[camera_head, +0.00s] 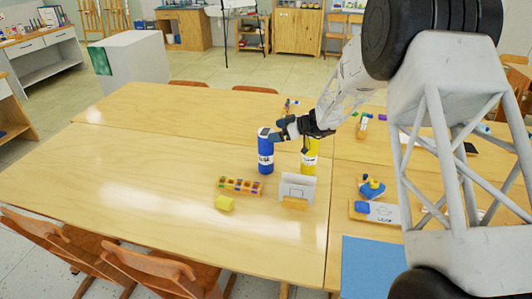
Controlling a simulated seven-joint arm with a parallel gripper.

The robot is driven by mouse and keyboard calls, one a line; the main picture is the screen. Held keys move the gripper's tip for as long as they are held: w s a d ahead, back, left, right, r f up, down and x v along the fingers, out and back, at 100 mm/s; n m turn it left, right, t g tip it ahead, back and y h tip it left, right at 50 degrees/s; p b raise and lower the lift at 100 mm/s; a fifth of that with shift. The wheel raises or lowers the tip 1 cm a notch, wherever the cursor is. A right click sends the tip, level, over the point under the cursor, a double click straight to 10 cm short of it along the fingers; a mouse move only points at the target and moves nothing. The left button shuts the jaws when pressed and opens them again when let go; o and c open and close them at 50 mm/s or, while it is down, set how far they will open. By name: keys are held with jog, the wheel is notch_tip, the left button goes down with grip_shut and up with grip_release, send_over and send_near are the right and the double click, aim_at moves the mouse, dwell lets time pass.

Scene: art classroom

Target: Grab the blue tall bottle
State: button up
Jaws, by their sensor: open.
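The blue tall bottle (265,156) stands upright on the wooden table (150,170), with a pale label band and a dark top. My gripper (273,134) is at the bottle's upper part, reaching in from the right. Its jaws are open. The fingers overlap the bottle's top in this view, and I cannot tell whether they touch it or sit around it.
A yellow bottle (310,156) stands close on the right, under my arm. The table's left side is clear.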

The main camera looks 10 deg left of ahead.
aim_at(269, 131)
jog(key=shift+x, duration=2.6)
jog(key=shift+c, duration=0.5)
jog(key=shift+r, duration=0.1)
jog(key=c, duration=1.7)
